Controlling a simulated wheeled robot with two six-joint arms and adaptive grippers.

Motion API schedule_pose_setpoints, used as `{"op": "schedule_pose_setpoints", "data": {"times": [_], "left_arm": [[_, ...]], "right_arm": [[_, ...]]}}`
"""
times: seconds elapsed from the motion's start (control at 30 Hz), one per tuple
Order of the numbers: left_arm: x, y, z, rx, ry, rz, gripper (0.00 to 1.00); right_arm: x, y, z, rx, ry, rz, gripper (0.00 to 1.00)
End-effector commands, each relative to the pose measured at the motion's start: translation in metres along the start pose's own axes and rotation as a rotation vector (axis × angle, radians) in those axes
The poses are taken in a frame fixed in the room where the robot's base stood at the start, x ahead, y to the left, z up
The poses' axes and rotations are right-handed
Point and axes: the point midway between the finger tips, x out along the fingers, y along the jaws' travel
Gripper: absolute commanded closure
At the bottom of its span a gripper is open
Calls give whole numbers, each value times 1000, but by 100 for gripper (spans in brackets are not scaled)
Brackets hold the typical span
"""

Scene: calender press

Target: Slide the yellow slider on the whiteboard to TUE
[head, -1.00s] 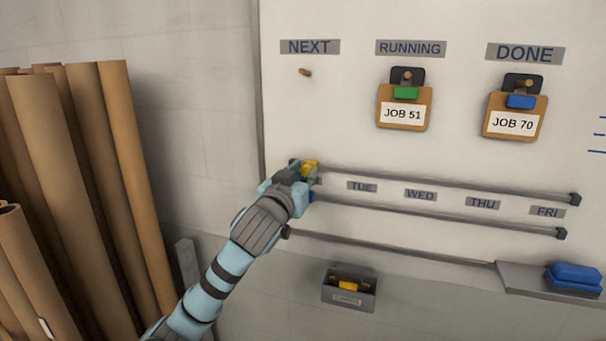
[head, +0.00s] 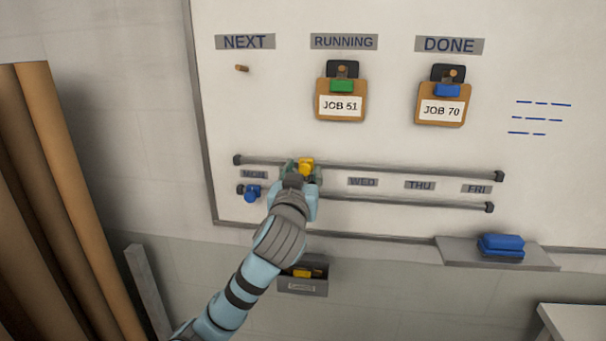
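The yellow slider (head: 306,166) sits on the upper rail (head: 400,171) of the whiteboard (head: 400,135), between the MON label (head: 254,174) and the WED label (head: 362,182). My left gripper (head: 303,172) is at the slider, with a finger on either side of it, and appears shut on it. The gripper covers the place between MON and WED, so the TUE label is hidden. The blue slider (head: 251,193) is at the left end of the lower rail (head: 400,204), under MON. My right gripper is not in view.
Clipboards JOB 51 (head: 341,104) and JOB 70 (head: 442,110) hang above the rails. A tray (head: 480,256) with a blue eraser (head: 501,243) is at lower right. A grey bin (head: 303,286) hangs below the board. Tall cardboard tubes (head: 50,200) stand at left. The upper rail right of my gripper is clear.

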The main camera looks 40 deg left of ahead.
Motion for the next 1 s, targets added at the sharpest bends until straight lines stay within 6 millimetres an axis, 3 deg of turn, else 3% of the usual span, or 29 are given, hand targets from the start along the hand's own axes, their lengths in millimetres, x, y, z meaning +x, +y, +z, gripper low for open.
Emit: {"op": "schedule_pose_setpoints", "data": {"times": [0.33,0.7,1.0], "left_arm": [[0,1,-7,-2,2,1,57],[2,1,-89,-5,1,2,57],[3,1,-99,0,-3,2,57]], "right_arm": [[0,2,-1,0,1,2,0],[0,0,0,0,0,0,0],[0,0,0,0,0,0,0]]}}
